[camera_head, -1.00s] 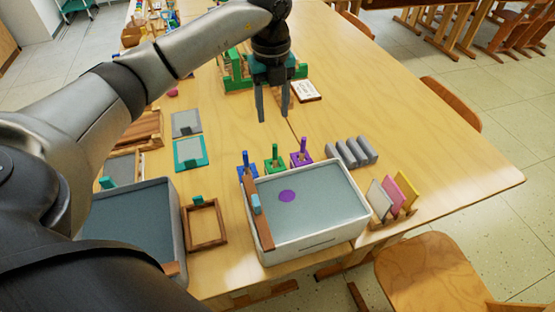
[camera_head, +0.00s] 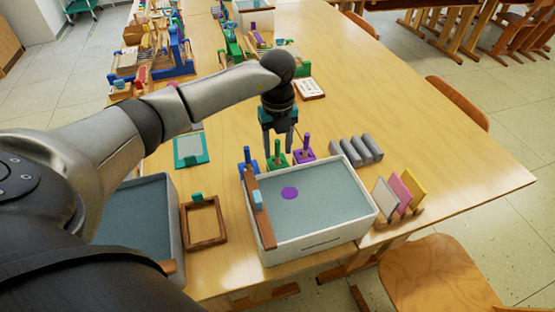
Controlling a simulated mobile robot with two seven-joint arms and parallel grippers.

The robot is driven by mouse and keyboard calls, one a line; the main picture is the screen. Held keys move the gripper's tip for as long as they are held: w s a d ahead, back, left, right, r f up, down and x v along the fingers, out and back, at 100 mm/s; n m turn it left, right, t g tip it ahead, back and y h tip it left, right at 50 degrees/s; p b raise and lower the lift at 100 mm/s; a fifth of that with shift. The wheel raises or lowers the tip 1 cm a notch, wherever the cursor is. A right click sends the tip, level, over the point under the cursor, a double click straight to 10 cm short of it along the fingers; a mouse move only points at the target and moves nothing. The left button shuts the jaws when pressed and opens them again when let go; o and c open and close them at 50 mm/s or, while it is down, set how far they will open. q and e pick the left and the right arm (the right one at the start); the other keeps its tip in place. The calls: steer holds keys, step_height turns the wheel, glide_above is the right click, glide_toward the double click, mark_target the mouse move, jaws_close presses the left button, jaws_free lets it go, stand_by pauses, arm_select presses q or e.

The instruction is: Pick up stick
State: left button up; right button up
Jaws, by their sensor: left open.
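Three coloured sticks stand upright in small matching blocks behind the white tray (camera_head: 320,241). The blue stick (camera_head: 247,154) is at the left, the green stick (camera_head: 277,149) in the middle and the purple stick (camera_head: 307,141) at the right. My left gripper (camera_head: 278,148) comes down from above with its fingers pointing down and open. The fingers are at the green stick, one on each side of it in this view. I cannot tell whether they touch it. My right gripper is not in view.
The tray holds grey-blue water or surface with a purple disc (camera_head: 290,193). Grey bars (camera_head: 361,151) and a rack of coloured boards (camera_head: 401,192) stand to the right. A second tray (camera_head: 177,232) and a wooden frame (camera_head: 204,222) are at left.

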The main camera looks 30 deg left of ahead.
arm_select(q)
steer(key=shift+f, duration=0.7)
steer(key=c, duration=0.8)
jaws_close()
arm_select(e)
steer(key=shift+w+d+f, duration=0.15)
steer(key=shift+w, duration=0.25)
